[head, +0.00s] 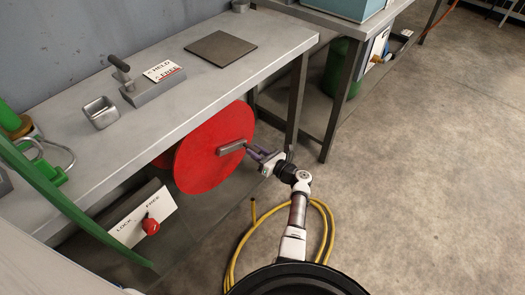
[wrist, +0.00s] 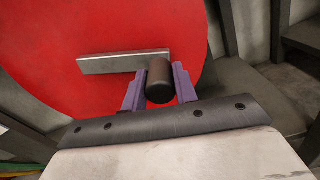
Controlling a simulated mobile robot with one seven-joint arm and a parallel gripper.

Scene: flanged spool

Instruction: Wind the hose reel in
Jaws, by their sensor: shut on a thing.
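The hose reel's red round flange (head: 200,160) stands upright under the bench. A grey crank arm (head: 231,146) lies across its face, and in the wrist view the arm (wrist: 112,62) runs nearly level to a dark cylindrical grip (wrist: 160,82). My gripper (head: 253,151) reaches the crank from the right, its purple fingers shut on the grip. A yellow hose (head: 238,250) lies in loose loops on the floor. A white LOCK/FREE plate (head: 128,222) with a red knob (head: 151,227) is left of the reel; the knob's exact setting is unclear.
The grey bench (head: 225,80) overhangs the reel. On it are a lever block (head: 150,88) by a HELD/FREE card (head: 163,71), an open metal box (head: 101,112) and a dark plate (head: 221,48). Bench legs (head: 297,100) stand close behind my gripper. Open floor (head: 430,170) lies to the right.

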